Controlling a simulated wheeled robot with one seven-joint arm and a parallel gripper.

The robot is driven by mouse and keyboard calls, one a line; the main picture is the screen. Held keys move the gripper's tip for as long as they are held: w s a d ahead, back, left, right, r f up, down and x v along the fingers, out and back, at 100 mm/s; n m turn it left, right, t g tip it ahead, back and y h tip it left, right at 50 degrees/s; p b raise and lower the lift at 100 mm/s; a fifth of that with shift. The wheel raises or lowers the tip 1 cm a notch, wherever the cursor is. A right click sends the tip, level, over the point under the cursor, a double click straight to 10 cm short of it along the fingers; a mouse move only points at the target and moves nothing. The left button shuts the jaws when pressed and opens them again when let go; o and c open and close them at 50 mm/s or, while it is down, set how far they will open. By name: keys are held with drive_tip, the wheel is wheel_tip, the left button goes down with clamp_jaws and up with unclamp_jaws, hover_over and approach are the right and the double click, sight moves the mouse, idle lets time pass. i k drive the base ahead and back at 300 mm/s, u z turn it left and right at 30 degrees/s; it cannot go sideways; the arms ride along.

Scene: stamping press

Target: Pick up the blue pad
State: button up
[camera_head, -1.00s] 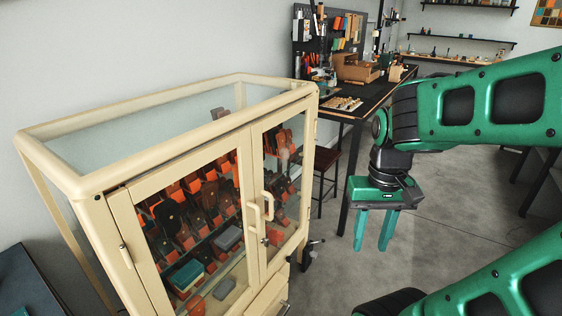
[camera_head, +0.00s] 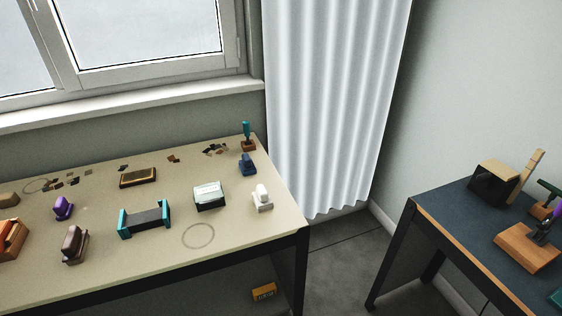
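My gripper is not in view. I cannot clearly make out a blue pad. A small dark blue object (camera_head: 248,165) stands at the right end of the cream table (camera_head: 180,262), in front of a teal-handled stamp (camera_head: 247,137); it looks more like a stamp, but it is too small to be sure. A flat dark pad in a gold-brown frame (camera_head: 138,177) lies near the back of the table.
The table also holds a teal-ended black holder (camera_head: 145,217), a white-topped box (camera_head: 208,196), a white stamp (camera_head: 262,199) and purple and brown stamps. A dark blue table (camera_head: 462,218) with wooden items stands right. Bare floor (camera_head: 345,260) lies between the tables.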

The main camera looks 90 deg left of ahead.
sight(247, 167)
drive_tip(key=u, duration=2.95)
drive_tip(key=i, duration=0.8)
drive_tip(key=u, duration=0.2)
